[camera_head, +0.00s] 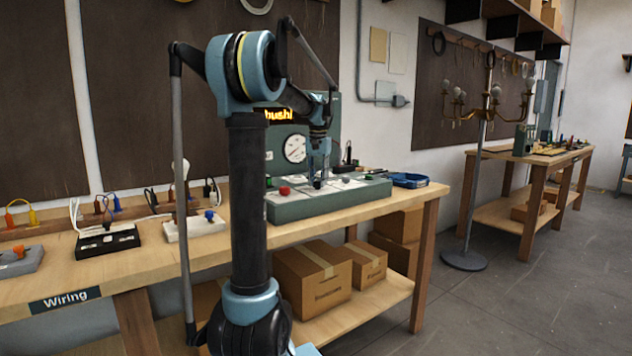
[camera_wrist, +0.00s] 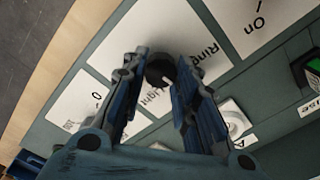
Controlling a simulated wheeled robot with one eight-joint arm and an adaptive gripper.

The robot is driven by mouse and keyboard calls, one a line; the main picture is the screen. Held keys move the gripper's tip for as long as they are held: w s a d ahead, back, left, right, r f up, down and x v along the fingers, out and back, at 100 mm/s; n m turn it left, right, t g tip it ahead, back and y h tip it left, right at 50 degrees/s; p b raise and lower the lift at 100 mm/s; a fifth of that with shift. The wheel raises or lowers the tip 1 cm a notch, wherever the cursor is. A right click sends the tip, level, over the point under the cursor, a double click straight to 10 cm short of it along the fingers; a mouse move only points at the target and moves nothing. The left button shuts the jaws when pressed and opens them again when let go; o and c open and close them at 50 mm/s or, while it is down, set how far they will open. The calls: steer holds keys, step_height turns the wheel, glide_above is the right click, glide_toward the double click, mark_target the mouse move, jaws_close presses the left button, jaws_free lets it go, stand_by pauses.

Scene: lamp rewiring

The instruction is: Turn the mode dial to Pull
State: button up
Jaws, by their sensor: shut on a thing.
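The test bench unit (camera_head: 330,205) is a grey-green box on the wooden table, with a sloped top of white label plates and an upright back panel. My gripper (camera_head: 318,182) points down over the middle of its top. In the wrist view, my gripper (camera_wrist: 158,78) has its blue fingers on either side of a dark round knob (camera_wrist: 160,66) and is shut on it. The knob has a light pointer mark. The plate near it (camera_wrist: 178,38) reads "Ring" and "Light"; the fingers hide part of it. I cannot read "Pull" anywhere.
The back panel has an amber display (camera_head: 278,115), partly hidden by my arm, and a round gauge (camera_head: 295,148). A red button (camera_head: 285,190) sits left of my gripper. A green button (camera_wrist: 314,70) and an "On" plate (camera_wrist: 250,22) lie right. A blue tray (camera_head: 408,180) stands beside the unit.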

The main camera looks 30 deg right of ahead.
mark_target(317, 181)
steer(key=shift+a+m, duration=0.1)
steer(key=shift+m, duration=0.5)
steer(key=o, duration=1.1)
steer(key=shift+w, duration=0.1)
step_height(317, 181, up, 12)
steer(key=shift+f, duration=0.1)
stand_by(0.4)
